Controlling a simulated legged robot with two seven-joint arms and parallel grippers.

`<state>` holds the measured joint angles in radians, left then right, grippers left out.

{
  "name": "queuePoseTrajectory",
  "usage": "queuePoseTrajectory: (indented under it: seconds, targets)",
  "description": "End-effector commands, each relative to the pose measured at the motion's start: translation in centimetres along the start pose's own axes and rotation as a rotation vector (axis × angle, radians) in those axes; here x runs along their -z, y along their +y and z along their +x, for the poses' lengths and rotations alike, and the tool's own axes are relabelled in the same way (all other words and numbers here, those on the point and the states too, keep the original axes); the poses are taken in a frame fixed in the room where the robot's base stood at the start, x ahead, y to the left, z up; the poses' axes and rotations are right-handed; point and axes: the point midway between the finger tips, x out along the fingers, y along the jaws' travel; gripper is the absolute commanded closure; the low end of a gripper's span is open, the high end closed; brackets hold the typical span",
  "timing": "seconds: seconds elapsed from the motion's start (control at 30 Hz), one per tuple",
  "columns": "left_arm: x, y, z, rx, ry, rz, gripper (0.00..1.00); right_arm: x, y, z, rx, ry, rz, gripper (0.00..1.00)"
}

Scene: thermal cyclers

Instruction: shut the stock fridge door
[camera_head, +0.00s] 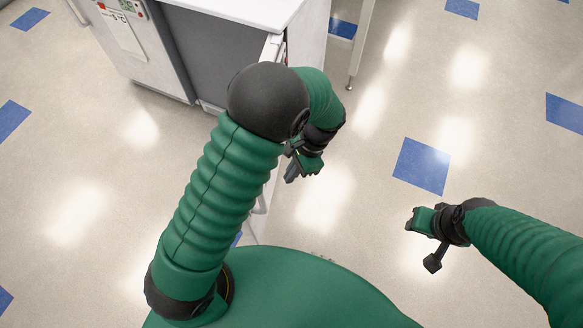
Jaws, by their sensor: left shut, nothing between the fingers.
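The white stock fridge stands at the top of the head view, with a dark grey front area (215,52) below its white top (245,9). Its door seems to stand swung out toward me. The door's white upper edge (272,47) and a handle low down (262,198) show beside my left arm, which hides most of the door. My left gripper (303,168) is shut and empty, just right of the door; I cannot tell whether it touches it. My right gripper (424,232) hangs over the floor at the right, away from the fridge; its finger gap is unclear.
A white unit with a small display and label (125,35) adjoins the fridge on the left. A thin white table leg (359,45) stands right of the fridge. The pale floor (400,90) with blue tiles is clear at the right and left.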

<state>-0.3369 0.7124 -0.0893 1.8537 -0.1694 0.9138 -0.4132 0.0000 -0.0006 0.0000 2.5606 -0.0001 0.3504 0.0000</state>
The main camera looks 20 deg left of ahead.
Motion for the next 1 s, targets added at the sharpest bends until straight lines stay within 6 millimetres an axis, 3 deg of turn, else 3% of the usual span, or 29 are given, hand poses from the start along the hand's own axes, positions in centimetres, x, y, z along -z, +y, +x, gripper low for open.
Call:
queuePoseTrajectory:
  seconds: [0.1,0.27,0.5,1.0]
  targets:
    - [0.1,0.0,3.0,-0.003,-0.004,0.0,1.0,-0.1,0.0,0.7,0.0,0.0,0.0,0.61]
    - [-0.3,0.0,6.1,-0.001,-0.003,-0.002,1.0,-0.2,0.0,1.1,0.0,0.0,0.0,0.61]
    - [-3.4,-0.1,7.0,0.001,0.001,-0.001,1.0,-0.2,0.0,1.1,0.0,0.0,0.0,0.61]
    - [-3.8,-0.2,7.1,0.001,0.001,0.001,1.0,-0.2,0.0,1.0,0.0,0.0,0.0,0.61]
